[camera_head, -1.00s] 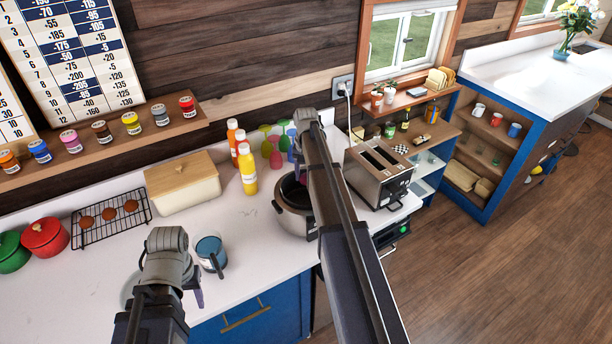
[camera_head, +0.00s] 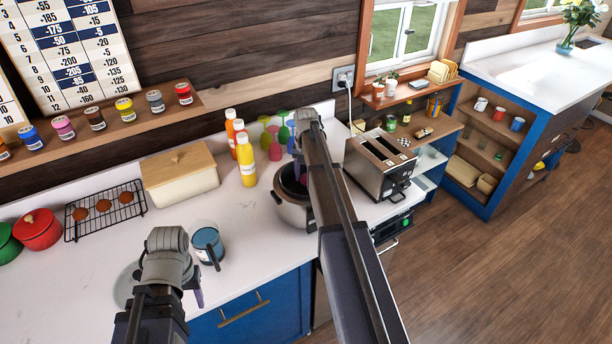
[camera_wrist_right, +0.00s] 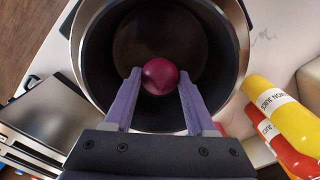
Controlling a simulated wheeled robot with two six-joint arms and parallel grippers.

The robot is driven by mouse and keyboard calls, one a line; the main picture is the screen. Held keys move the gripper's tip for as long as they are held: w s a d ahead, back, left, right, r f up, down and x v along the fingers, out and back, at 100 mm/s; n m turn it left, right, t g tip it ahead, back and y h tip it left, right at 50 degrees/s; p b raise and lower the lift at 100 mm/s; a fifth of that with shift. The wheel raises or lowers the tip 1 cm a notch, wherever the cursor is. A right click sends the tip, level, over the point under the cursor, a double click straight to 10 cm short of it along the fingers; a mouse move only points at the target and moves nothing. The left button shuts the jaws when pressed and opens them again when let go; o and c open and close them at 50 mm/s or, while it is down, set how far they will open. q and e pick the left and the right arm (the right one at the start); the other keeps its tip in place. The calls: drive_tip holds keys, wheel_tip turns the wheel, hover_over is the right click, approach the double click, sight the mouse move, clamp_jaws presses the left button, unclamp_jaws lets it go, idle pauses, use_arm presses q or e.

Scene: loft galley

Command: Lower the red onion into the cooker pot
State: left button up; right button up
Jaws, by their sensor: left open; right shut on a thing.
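The red onion (camera_wrist_right: 160,76) is held between the two purple fingers of my right gripper (camera_wrist_right: 159,88), which is shut on it. In the right wrist view the onion shows against the dark inside of the cooker pot (camera_wrist_right: 98,40); how deep it sits cannot be told. In the head view the cooker pot (camera_head: 292,212) stands on the counter, partly hidden behind my right arm, and the onion is hidden. My left gripper (camera_head: 193,288) is open and empty over the counter's front part, left of the pot.
A steel toaster (camera_head: 378,165) stands right of the pot. Juice bottles (camera_head: 246,162) stand behind it to the left. A cream bread box (camera_head: 180,180) and a wire rack (camera_head: 104,210) are further left.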

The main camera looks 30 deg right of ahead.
drive_tip(key=shift+f+b, duration=0.9)
drive_tip(key=shift+f, duration=0.15)
drive_tip(key=shift+f+b, duration=2.45)
idle(1.1)
drive_tip(key=o, duration=1.4)
drive_tip(key=shift+o, duration=0.2)
drive_tip(key=shift+r, duration=0.1)
wheel_tip(320, 180, up, 8)
drive_tip(key=p, duration=0.8)
drive_tip(key=shift+f, duration=0.2)
